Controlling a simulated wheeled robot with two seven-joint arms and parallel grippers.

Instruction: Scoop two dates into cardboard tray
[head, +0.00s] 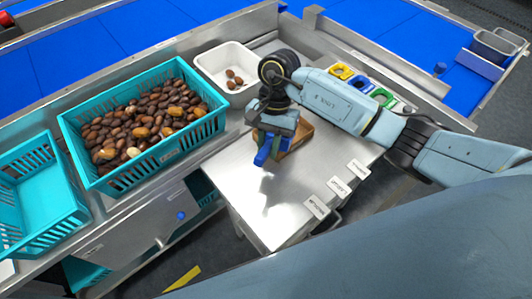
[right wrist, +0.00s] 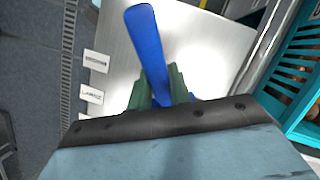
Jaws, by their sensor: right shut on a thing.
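My right gripper (head: 276,138) is over the steel table; it also shows in the right wrist view (right wrist: 160,84). Its green fingers are shut on a long blue tool (right wrist: 146,35), apparently the scoop's handle. The blue tool also shows below the gripper in the head view (head: 264,150); its far end cannot be made out. A brown cardboard tray (head: 302,134) lies on the table just behind the gripper and is partly hidden by it. Brown dates (head: 130,128) fill a teal crate (head: 84,172) at the left. My left gripper is not in view.
A white tub (head: 205,62) holds a few dates. An empty teal crate (head: 62,190) stands at the far left. Yellow, blue and green small bins (head: 360,86) are behind my right arm. White labels (head: 338,186) lie along the table's right edge. The table front (head: 270,210) is clear.

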